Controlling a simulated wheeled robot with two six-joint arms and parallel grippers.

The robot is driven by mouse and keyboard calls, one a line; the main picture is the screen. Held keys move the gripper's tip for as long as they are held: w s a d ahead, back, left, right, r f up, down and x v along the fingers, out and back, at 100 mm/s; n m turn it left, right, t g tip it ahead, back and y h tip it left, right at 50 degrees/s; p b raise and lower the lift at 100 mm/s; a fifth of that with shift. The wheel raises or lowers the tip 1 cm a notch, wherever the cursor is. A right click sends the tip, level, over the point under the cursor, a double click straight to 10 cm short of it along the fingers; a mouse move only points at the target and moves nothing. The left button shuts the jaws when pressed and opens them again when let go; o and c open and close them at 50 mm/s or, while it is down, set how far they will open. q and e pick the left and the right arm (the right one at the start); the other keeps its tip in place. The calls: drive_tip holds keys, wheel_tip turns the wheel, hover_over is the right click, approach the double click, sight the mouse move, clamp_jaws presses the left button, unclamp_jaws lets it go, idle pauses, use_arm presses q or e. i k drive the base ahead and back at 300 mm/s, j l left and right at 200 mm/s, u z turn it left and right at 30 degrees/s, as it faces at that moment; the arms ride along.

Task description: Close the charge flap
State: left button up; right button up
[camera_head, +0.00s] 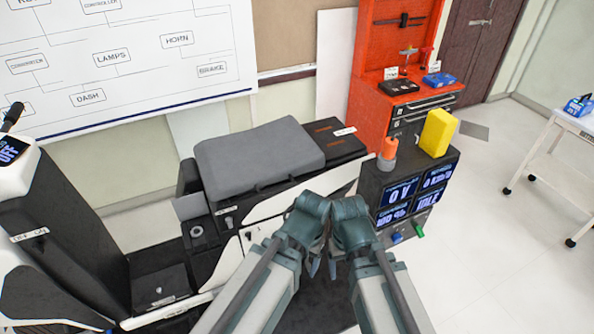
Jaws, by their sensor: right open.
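A small grey plate (190,207) stands out at the left end of the rig, just above a round socket (197,231) in a dark panel. It looks like the charge flap, raised clear of the socket, but I cannot be sure. My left gripper (312,266) and my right gripper (334,268) are close together at the front of the rig, pointing down, well to the right of the plate and apart from it. The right gripper is open and nothing shows in it. The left fingers are small and partly hidden by their own wrist, so their opening is unclear.
A grey seat (258,158) tops the rig. At its right are a display box (411,190), a yellow block (437,132) and another grey plate (474,131). A red tool cabinet (372,68) stands behind. A white table (568,122) is at right; floor between is clear.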

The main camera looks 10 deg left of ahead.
sight(191, 206)
drive_tip(key=u, duration=1.3)
drive_tip(key=i+j+u, duration=0.2)
drive_tip(key=k+j, duration=0.05)
drive_tip(key=j, duration=0.05)
